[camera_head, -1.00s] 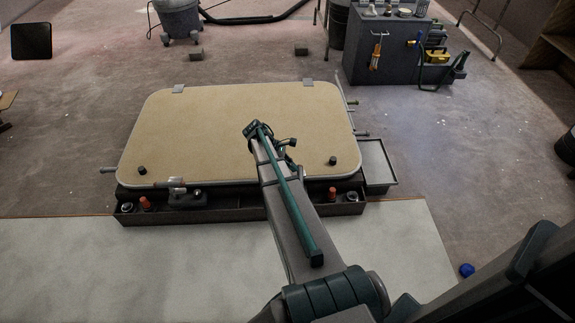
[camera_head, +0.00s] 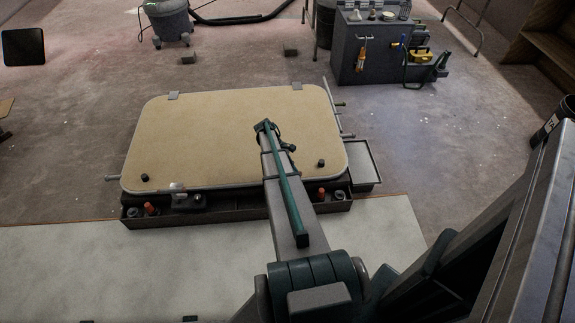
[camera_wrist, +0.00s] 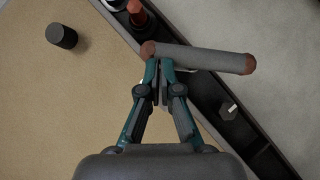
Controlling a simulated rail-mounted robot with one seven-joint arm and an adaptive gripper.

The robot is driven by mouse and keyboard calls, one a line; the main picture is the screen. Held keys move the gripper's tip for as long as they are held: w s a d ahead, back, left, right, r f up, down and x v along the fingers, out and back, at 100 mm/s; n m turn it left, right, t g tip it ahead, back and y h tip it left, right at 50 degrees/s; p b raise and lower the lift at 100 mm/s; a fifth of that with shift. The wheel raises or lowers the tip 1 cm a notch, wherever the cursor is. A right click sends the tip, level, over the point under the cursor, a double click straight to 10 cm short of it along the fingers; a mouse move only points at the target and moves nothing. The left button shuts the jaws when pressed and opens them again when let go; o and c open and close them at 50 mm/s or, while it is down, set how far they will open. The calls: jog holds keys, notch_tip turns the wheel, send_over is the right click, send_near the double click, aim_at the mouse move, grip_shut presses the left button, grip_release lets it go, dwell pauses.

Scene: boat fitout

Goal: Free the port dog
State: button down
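The hatch (camera_head: 225,135) is a tan panel with a pale rim and lies flat. In the wrist view, a grey bar (camera_wrist: 205,57) with brown ends lies across the hatch edge (camera_wrist: 205,128) and the dark front tray (camera_wrist: 235,128). My gripper (camera_wrist: 162,68) is at the bar's left end; its fingers are close together. Whether they hold the bar is unclear. In the head view, the gripper is hidden behind my arm. A pale metal fitting (camera_head: 178,187) sits on the hatch's front left edge. I cannot tell which fitting is the port dog.
A black knob (camera_wrist: 62,36) stands on the hatch near my gripper; a second knob (camera_head: 145,178) is at front left. A red-topped item (camera_wrist: 137,14) and a grey hex piece (camera_wrist: 229,110) are in the tray. A side tray (camera_head: 360,162) is at right.

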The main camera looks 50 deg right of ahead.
jog(key=m+y+p, duration=0.1)
jog(key=s+d+m+y+p, duration=0.1)
jog(key=shift+r+m, duration=0.1)
jog(key=shift+m, duration=0.3)
jog(key=shift+s+p, duration=0.75)
jog(key=shift+p, duration=0.6)
jog(key=shift+s, duration=0.2)
jog(key=shift+p, duration=0.3)
